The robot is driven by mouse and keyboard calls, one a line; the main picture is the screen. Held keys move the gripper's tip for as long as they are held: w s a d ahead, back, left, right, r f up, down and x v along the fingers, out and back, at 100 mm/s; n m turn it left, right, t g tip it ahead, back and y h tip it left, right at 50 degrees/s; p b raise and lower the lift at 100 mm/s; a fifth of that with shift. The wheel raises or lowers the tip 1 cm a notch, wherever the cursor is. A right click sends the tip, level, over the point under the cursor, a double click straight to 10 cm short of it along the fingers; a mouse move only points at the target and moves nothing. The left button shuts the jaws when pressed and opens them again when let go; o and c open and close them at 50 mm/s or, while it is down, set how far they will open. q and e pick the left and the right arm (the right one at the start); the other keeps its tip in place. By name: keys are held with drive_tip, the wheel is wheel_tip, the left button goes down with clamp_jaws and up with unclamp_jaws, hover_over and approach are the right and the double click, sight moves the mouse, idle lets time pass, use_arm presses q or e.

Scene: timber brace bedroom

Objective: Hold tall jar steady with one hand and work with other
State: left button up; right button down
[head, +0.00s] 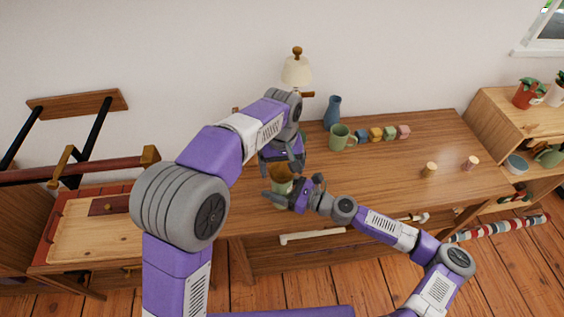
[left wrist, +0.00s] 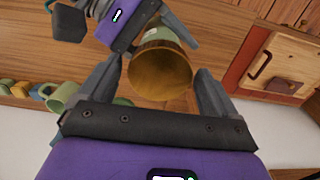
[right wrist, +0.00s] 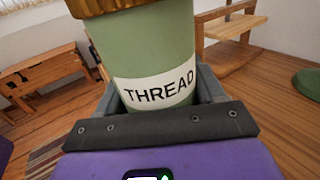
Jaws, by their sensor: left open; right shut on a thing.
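The tall jar is green with a wooden-brown lid and a white label reading THREAD. In the right wrist view the jar (right wrist: 150,55) stands between the fingers of my right gripper (right wrist: 160,95), which is shut on its body. In the head view the jar (head: 283,185) is partly hidden by both grippers. My left gripper (head: 281,163) is above the jar. In the left wrist view my open left gripper (left wrist: 157,85) has its fingers on either side of the round lid (left wrist: 160,72). I cannot tell whether they touch it.
Two small cork-like pieces (head: 429,169) are at the right. A lamp (head: 297,70) stands behind. The wooden table (head: 385,180) is clear in the middle.

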use_arm(q)
drive_tip(key=shift+c, duration=0.2)
drive_tip(key=c, duration=1)
drive_tip(key=m, duration=0.4)
drive_tip(key=shift+m, duration=0.4)
drive_tip(key=shift+c, duration=0.2)
drive_tip(key=o, duration=1.2)
drive_tip(key=shift+c, duration=0.2)
drive_tip(key=shift+r, duration=2.25)
drive_tip(key=shift+c, duration=0.4)
